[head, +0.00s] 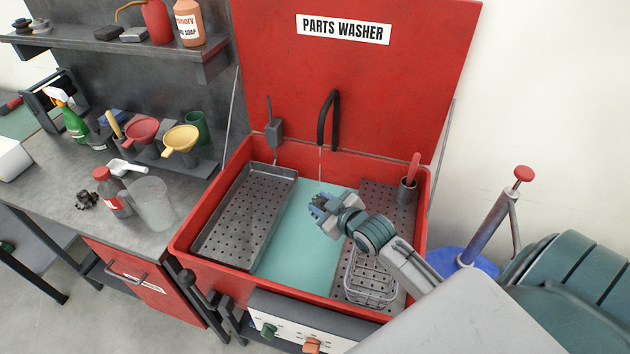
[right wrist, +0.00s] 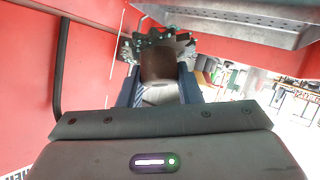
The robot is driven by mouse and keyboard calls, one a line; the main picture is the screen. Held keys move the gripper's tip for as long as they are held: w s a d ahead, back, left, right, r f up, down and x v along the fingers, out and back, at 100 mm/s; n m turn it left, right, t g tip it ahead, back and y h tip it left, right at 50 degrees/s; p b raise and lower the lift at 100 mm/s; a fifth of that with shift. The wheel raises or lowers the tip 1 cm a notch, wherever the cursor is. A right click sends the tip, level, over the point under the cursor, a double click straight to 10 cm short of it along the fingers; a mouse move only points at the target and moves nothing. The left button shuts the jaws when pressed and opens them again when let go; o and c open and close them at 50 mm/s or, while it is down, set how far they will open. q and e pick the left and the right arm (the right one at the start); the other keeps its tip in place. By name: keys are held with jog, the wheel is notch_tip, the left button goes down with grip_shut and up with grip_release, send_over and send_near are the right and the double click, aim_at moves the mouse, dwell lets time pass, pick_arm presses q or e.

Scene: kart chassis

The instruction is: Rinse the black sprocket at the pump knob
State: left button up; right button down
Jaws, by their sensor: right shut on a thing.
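My right gripper (head: 325,206) is shut on a dark toothed sprocket and holds it above the basin of the red parts washer (head: 185,240). In the right wrist view the black sprocket (right wrist: 158,50) stands out beyond the blue fingers of the gripper (right wrist: 160,90). A thin stream (head: 320,165) comes down from the black hose spout (head: 328,115) close to the sprocket; I cannot tell whether it touches the teeth. The front panel has a green knob (head: 269,331) and an orange knob (head: 312,345). My left gripper is not in view.
A perforated tray (head: 245,215) lies at the basin's left. A wire basket (head: 370,285) and a cup with a red-handled tool (head: 407,190) stand at its right. A clear beaker (head: 152,204) and bottle (head: 112,190) are on the left bench. A red-topped post (head: 498,215) stands outside right.

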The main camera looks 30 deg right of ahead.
jog(key=shift+s+a+r+p, duration=0.3)
jog(key=shift+s+r+p, duration=0.25)
jog(key=shift+s+p, duration=0.05)
jog(key=shift+s+a+r+p, duration=0.35)
jog(key=shift+s+r+p, duration=0.25)
jog(key=shift+p, duration=0.05)
jog(key=shift+s+a+r+p, duration=0.3)
jog(key=shift+s+r+p, duration=0.25)
jog(key=shift+s+p, duration=0.05)
